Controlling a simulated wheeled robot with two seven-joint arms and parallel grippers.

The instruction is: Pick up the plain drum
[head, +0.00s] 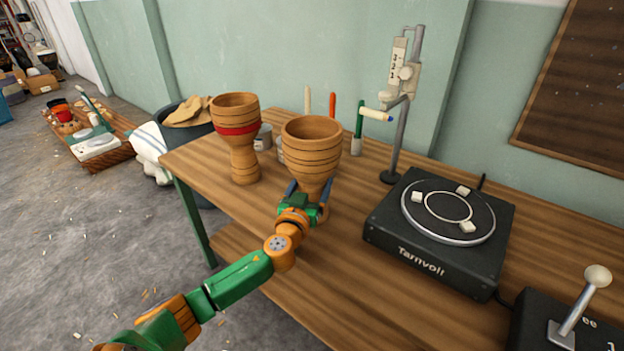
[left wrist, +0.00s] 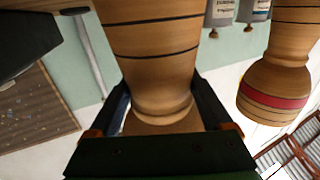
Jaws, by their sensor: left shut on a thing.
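The plain drum (head: 312,147) is a wooden goblet drum with thin dark rings and no coloured band. It is near the middle of the head view, over the workbench, and looks upright. My left gripper (head: 305,200) is shut on its narrow lower part. In the left wrist view the plain drum (left wrist: 155,60) fills the middle, between the two fingers (left wrist: 160,115). Its foot is hidden behind the gripper in the head view, so I cannot tell whether it touches the bench. My right gripper is not in view.
A second drum with a red band (head: 237,130) stands to the left on the wooden bench (head: 370,300). A black turntable (head: 440,225) and a lever box (head: 570,325) are to the right. A metal stand (head: 398,140) and marker pens are behind.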

